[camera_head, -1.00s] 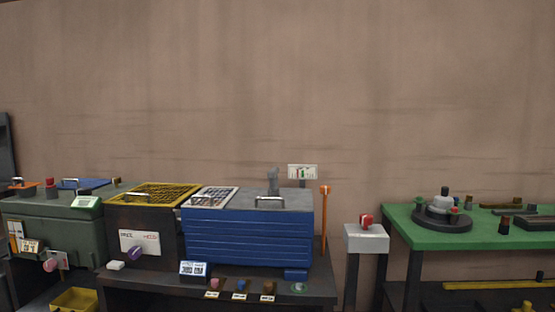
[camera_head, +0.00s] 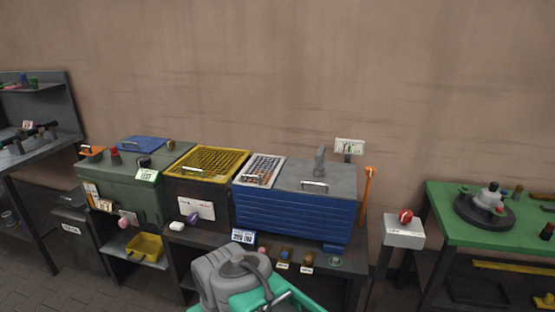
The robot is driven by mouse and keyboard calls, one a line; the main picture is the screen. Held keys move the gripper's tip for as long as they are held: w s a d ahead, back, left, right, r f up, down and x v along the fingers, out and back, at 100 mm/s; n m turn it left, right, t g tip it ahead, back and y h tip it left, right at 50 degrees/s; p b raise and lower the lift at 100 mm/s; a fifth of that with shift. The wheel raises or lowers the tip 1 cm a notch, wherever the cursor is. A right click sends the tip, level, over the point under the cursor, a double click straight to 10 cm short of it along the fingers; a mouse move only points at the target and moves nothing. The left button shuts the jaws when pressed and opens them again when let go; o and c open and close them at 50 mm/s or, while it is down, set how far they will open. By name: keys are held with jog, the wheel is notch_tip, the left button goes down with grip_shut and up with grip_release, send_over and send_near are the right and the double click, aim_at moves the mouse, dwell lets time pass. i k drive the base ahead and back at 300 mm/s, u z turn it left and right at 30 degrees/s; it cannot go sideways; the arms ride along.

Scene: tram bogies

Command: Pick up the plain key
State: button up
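I cannot make out a plain key for certain. Several small items stand along the front edge of the dark bench (camera_head: 345,280): a dark-blue one (camera_head: 285,254) and a brown one (camera_head: 308,261), with small white tags below, and a pinkish one (camera_head: 263,249) partly hidden by a grey and teal body at the bottom. They are too small to tell whether any is a key. I see no gripper fingers.
On the bench stand a blue ribbed box (camera_head: 290,214), a black box with a yellow grid (camera_head: 208,161) and a green box (camera_head: 130,193). A red-knobbed pedestal (camera_head: 404,236) and a green table (camera_head: 455,228) stand right. A dark shelf unit (camera_head: 40,150) stands left.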

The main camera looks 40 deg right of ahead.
aim_at(319, 169)
jog(key=u, duration=0.35)
jog(key=i, duration=0.85)
jog(key=z, duration=0.65)
jog(key=i, duration=0.6)
jog(key=z, duration=0.7)
